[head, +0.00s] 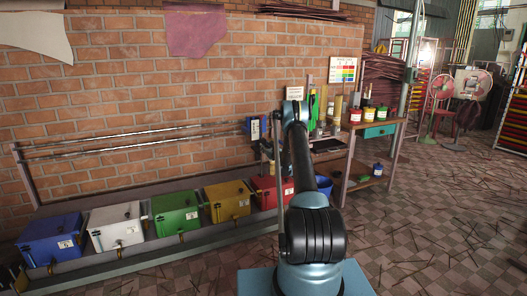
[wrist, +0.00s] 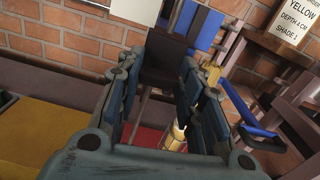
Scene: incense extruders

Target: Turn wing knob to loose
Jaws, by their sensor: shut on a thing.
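In the wrist view my gripper (wrist: 163,66) has its two fingers on either side of a dark brown, flat-faced part (wrist: 165,52), which looks like the wing knob. The fingers are closed on it, though the exact contact is partly hidden. A blue and white fixture (wrist: 200,27) stands just behind it, and a brass-coloured piece (wrist: 177,137) shows below between the fingers. In the head view the blue and white fixture (head: 255,128) is left of my arm.
Blue (head: 50,240), white (head: 115,228), green (head: 176,214), yellow (head: 228,201) and red (head: 270,190) boxes line the low rail by the brick wall. A workbench (head: 385,133) with coloured pots stands at the right. A sign reading YELLOW (wrist: 285,20) is near.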

